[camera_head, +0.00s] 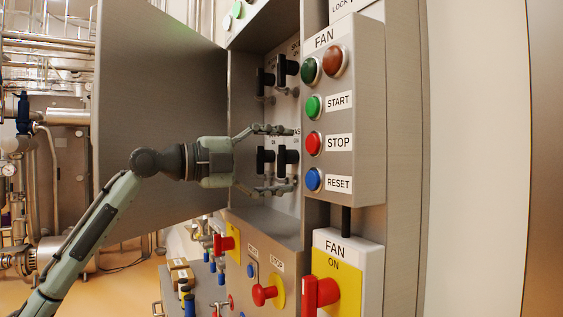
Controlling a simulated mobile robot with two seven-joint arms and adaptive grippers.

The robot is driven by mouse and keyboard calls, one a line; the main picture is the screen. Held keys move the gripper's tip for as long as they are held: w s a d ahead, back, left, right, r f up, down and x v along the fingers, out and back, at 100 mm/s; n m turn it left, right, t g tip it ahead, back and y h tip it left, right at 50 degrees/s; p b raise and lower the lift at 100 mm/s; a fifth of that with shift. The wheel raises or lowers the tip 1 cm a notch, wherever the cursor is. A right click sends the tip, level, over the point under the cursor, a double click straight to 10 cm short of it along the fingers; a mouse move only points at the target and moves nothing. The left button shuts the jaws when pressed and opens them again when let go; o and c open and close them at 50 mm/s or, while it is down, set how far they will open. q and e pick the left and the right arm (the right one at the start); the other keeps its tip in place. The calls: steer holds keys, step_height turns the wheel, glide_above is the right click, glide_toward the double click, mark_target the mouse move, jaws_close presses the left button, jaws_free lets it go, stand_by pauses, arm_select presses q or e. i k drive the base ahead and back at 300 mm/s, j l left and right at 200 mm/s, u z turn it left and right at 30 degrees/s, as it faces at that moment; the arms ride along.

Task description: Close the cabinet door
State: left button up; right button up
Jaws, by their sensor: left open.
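The grey cabinet door (160,105) stands wide open, swung out to the left of the cabinet. The open cabinet (270,212) shows black switches (287,70) in two rows inside. My left gripper (284,159) is open in front of the lower pair of black switches (266,160), with one finger above them and one below. Whether the fingers touch anything cannot be told. My left arm comes in from the lower left and passes in front of the door. My right gripper is not in view.
A FAN button box (370,120) juts out just right of the opening. Below it is a FAN switch with a red handle (320,293). Under the cabinet, a panel carries a red knob (264,295) and other controls. Pipes (50,45) stand at the far left.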

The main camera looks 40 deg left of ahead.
mark_target(158, 83)
steer(key=k, duration=1)
